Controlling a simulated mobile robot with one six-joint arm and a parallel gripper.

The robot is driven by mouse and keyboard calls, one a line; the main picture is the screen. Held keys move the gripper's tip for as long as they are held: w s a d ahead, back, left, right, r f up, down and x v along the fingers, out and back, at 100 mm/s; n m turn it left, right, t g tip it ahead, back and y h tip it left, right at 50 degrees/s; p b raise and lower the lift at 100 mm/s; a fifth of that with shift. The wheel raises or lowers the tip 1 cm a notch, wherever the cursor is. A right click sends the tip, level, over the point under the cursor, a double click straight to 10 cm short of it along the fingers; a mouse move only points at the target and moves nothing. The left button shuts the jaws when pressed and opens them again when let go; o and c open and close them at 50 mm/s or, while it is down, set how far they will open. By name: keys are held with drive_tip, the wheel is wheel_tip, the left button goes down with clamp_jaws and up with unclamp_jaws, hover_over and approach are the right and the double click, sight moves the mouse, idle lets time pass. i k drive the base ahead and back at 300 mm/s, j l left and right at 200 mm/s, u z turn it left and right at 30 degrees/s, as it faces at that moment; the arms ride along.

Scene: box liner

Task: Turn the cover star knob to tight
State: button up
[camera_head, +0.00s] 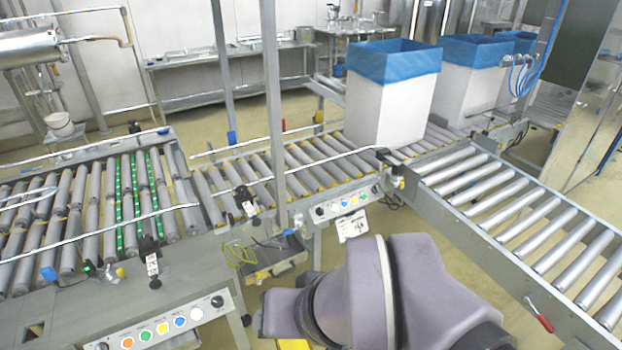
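I cannot pick out the cover star knob for certain. A near control panel (165,328) at the lower left has coloured round buttons and a black round knob (217,301) at its right end. A second control panel (345,204) in the middle has similar buttons and a dark knob at its left end. Small black clamp-like fittings (148,246) stand on the conveyor frames; their exact shape is too small to tell. My grey-purple arm fills the bottom middle, and my gripper is not in view.
Roller conveyors run at the left (88,215), through the middle (268,172) and at the right (520,215). White boxes with blue liners (390,105) stand on the rollers. A grey upright post (272,110) rises in the middle. A red handle (538,315) sticks out at the lower right.

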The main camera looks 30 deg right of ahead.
sight(241, 189)
drive_tip(key=i+j, duration=0.15)
drive_tip(key=i, duration=0.3)
drive_tip(key=i+j, duration=0.1)
drive_tip(key=i, duration=0.4)
drive_tip(key=i+j, duration=0.15)
drive_tip(key=i, duration=0.3)
